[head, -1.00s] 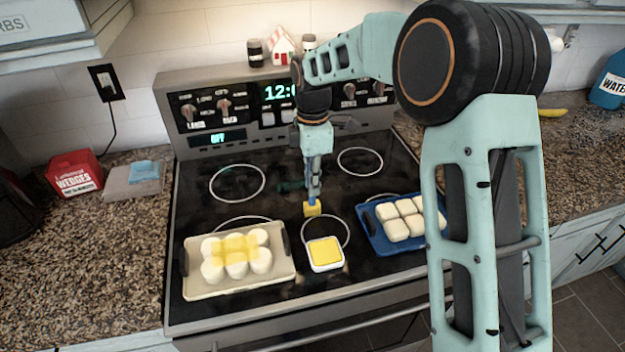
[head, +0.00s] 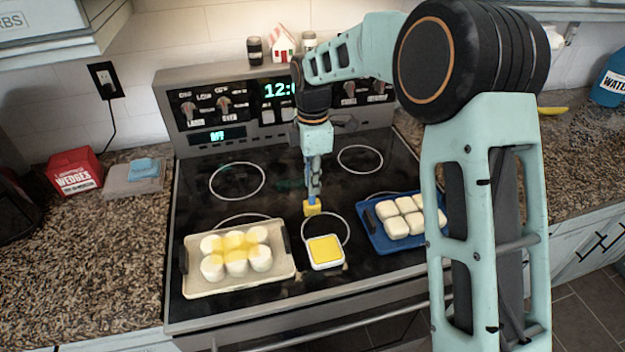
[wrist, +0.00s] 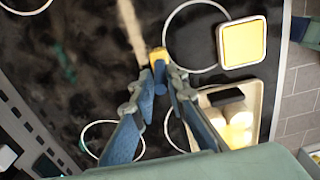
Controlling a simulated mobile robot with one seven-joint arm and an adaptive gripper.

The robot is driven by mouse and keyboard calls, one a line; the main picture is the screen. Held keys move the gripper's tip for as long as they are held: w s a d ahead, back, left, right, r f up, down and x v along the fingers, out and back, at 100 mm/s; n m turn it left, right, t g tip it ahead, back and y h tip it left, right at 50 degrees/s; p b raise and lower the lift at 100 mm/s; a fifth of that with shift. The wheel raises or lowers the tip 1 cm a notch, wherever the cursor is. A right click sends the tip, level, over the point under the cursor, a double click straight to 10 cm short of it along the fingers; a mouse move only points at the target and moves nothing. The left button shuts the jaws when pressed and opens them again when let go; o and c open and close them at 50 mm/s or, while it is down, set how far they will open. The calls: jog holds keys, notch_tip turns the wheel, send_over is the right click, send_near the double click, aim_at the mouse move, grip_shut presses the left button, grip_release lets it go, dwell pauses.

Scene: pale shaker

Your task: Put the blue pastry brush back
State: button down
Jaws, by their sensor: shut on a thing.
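The blue pastry brush (head: 313,207) has a yellow head that points down over the stovetop. My gripper (head: 313,180) is shut on its blue handle and holds it near the middle of the stove, behind the butter dish. In the wrist view the brush's yellow head (wrist: 158,55) shows just beyond my gripper's fingertips (wrist: 160,78). I cannot tell whether the head touches the stove. A small white square dish (head: 326,252) with yellow content stands at the front of the stovetop; it also shows in the wrist view (wrist: 242,43).
A cream tray (head: 240,286) with several pale rolls, yellow on top, sits front left. A blue tray (head: 372,232) with several plain rolls sits right. A grey holder (head: 120,184) with a blue sponge (head: 143,169) and a red box (head: 75,172) stand on the left counter.

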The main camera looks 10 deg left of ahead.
jog(key=c, duration=1.8)
grip_release()
jog(key=shift+r, duration=0.1)
